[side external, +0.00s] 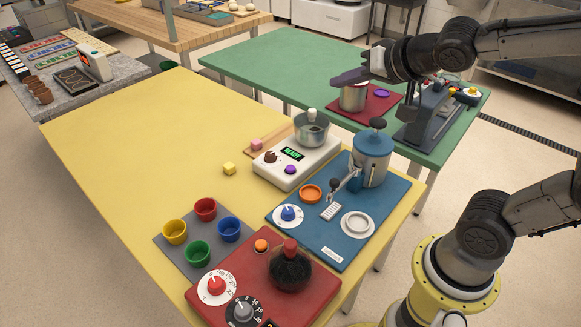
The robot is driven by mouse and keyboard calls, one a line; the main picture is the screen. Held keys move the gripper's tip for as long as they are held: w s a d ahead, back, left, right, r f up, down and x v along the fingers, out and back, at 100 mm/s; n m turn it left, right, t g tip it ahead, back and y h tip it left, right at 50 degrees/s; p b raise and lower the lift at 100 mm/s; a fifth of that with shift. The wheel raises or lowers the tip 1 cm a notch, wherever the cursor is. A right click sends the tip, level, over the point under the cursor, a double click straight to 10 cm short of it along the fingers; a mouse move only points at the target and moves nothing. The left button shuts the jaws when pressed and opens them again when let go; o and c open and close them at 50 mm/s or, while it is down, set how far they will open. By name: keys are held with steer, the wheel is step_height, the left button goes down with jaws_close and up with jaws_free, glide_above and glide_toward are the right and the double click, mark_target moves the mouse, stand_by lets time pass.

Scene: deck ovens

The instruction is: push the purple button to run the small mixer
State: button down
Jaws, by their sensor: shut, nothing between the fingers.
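Two purple buttons show, and I cannot tell for certain which belongs to the small mixer. One purple button (382,93) lies on a dark red base (376,107) on the green table, just right of a steel pot (352,98). The other purple button (291,169) is on the front of a white unit (277,178) on the yellow table, with a green display and a steel bowl (311,128). My gripper (342,79) is shut and empty, over the steel pot on the green table, left of that purple button. Whether it touches the pot is unclear.
A dark grey stand (428,115) rises right of the red base. A blue board (343,247) with a lidded blue pot (372,158) and a red panel (205,302) with knobs occupy the yellow table's right side. The green table's left part is clear.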

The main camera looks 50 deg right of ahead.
steer(key=w+a+f+y, duration=0.2)
steer(key=w+f, duration=0.3)
steer(key=w, duration=0.4)
steer(key=g, duration=0.2)
glide_above(293, 171)
step_height(293, 171, down, 10)
steer(key=shift+m, duration=0.3)
steer(key=shift+d, duration=0.1)
steer(key=shift+f, duration=4.3)
steer(key=shift+f, duration=0.4)
steer(key=shift+f, duration=0.15)
